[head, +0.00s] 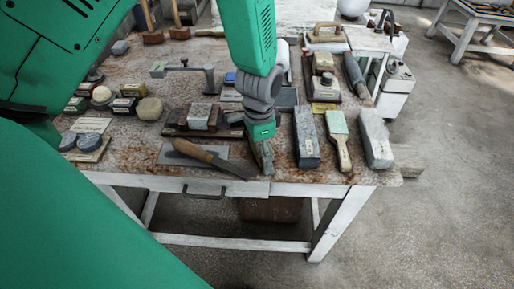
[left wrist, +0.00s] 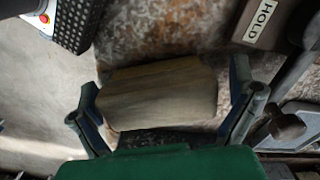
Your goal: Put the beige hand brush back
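A beige-brown wooden block with rounded corners, which looks like the back of the beige hand brush (left wrist: 160,95), lies between the two fingers of my left gripper in the left wrist view (left wrist: 166,98). Its bristles do not show. The fingers are spread wide at its two ends. A narrow gap shows at the right finger; the left finger is very close to the block or touching it. In the head view my left gripper (head: 264,158) points down at the front of the table and hides the brush. My right gripper is not in view.
The rusty worktable (head: 225,175) is crowded. A trowel with a wooden handle (head: 205,155) lies left of my gripper. A dark block (head: 306,138), a wooden-handled brush (head: 339,140) and a pale grey block (head: 375,138) lie to the right. Open floor lies beyond the front edge.

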